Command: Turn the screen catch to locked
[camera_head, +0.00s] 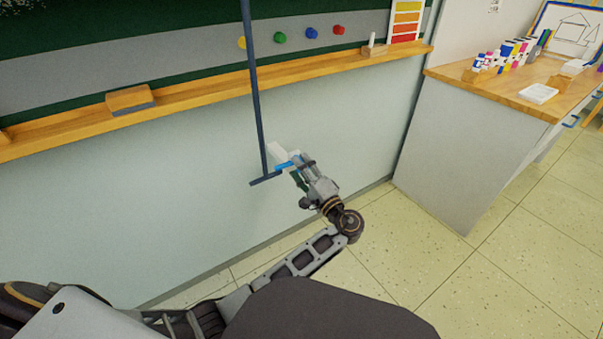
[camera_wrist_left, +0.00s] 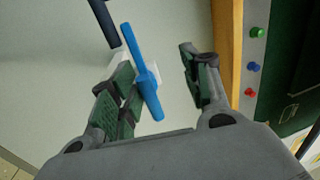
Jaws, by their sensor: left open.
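The screen catch shows as a blue lever (camera_head: 286,166) beside a white block (camera_head: 277,152), low on the pale wall near the foot of a dark blue post (camera_head: 257,105). In the left wrist view, the blue lever (camera_wrist_left: 134,50) runs slanted, with a round hub, and partly covers the white block (camera_wrist_left: 153,69). My left gripper (camera_head: 293,169) is at the catch. In the left wrist view, its fingers (camera_wrist_left: 157,72) are apart, with the lever between them, closer to the left finger. I cannot tell whether that finger touches it. My right gripper is not in view.
A wooden ledge (camera_head: 205,94) with an eraser (camera_head: 130,100) runs along the board above the catch. Coloured magnets (camera_head: 312,33) sit on the board. A cabinet (camera_head: 465,140) with art supplies stands at the right. The tiled floor (camera_head: 440,265) is clear.

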